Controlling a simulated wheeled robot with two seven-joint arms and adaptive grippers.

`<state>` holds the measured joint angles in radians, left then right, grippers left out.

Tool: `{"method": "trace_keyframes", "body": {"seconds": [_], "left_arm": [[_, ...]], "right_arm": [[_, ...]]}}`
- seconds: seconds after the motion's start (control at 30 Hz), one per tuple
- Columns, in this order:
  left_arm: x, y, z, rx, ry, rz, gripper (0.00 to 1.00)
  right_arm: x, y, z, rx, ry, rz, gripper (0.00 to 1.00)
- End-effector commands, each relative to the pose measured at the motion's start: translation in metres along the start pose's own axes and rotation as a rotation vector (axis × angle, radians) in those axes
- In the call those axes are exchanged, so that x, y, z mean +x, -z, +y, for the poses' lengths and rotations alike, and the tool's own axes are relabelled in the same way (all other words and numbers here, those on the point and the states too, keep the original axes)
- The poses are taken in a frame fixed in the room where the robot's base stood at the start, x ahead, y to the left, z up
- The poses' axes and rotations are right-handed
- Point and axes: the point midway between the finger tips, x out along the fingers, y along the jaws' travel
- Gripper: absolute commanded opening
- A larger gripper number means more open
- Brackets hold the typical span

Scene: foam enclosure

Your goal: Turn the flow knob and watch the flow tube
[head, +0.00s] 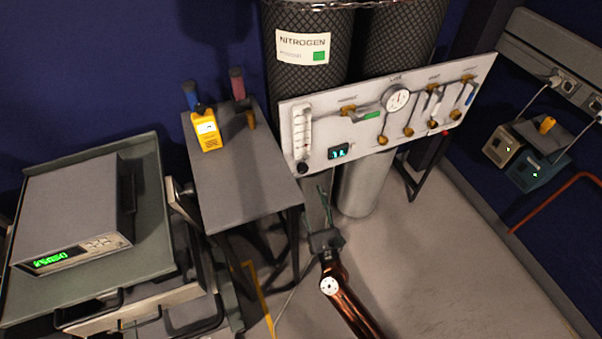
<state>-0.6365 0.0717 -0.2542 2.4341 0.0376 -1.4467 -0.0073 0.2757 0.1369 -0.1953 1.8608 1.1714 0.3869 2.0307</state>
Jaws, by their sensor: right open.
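A white gas panel (345,133) is mounted in front of dark mesh-wrapped cylinders. The flow tube (300,125) stands upright at the panel's left end; its reading is too small to tell. The black flow knob (302,168) sits at the foot of the tube. My right gripper (325,187) points up from the end of its copper-coloured arm, below and slightly right of the knob. Its thin fingers are apart and empty, and they appear clear of the knob. My left gripper is not in view.
A grey side table (240,175) with a yellow handheld meter (207,131) stands left of the panel. A cart (150,265) carries a grey instrument (75,215) with a green display. A pressure gauge (397,99) and several valves are on the panel. Floor (440,250) is clear to the right.

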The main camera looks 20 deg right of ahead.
Motion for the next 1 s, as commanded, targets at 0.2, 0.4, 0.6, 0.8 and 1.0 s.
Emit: {"method": "trace_keyframes", "body": {"seconds": [0.2, 0.4, 0.6, 0.8, 1.0], "left_arm": [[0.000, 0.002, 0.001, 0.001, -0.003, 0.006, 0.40], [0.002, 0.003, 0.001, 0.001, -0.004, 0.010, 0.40], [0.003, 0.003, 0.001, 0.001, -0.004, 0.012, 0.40], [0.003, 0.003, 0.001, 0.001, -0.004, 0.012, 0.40], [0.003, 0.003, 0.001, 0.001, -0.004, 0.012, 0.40]], "right_arm": [[0.031, -0.003, 0.001, 0.007, 0.000, -0.005, 0.41], [0.060, -0.002, 0.001, 0.004, 0.000, -0.004, 0.41], [0.075, -0.001, 0.001, 0.003, 0.000, -0.002, 0.41], [0.076, -0.001, 0.001, 0.002, -0.001, -0.001, 0.41], [0.076, -0.001, 0.001, 0.002, -0.001, -0.001, 0.33]]}}
